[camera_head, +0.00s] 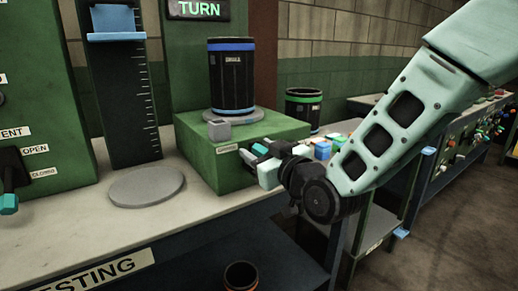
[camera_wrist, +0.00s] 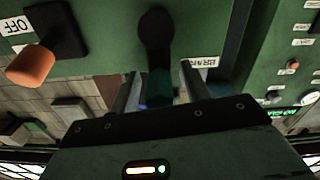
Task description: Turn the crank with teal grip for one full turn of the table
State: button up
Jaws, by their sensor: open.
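The crank has a black arm (camera_wrist: 157,28) on the green housing and a dark teal grip (camera_wrist: 160,86), seen in the wrist view. My gripper (camera_wrist: 161,88) is open, with one finger on each side of the teal grip. I cannot tell whether either finger touches it. In the head view my gripper (camera_head: 258,162) is at the front of the green housing (camera_head: 215,165) and hides most of the crank. The round grey table (camera_head: 247,117) on the housing carries an upright black sleeve with blue bands (camera_head: 232,75).
A TURN sign (camera_head: 198,9) hangs above. An orange knob (camera_wrist: 30,66) beside an OFF label shows in the wrist view. A black sleeve with a green band (camera_head: 304,108) stands behind the housing. A grey disc (camera_head: 146,187) lies on the bench at left.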

jog(key=shift+w+a, duration=0.1)
jog(key=shift+w, duration=0.05)
jog(key=shift+c, duration=0.4)
jog(key=c, duration=0.9)
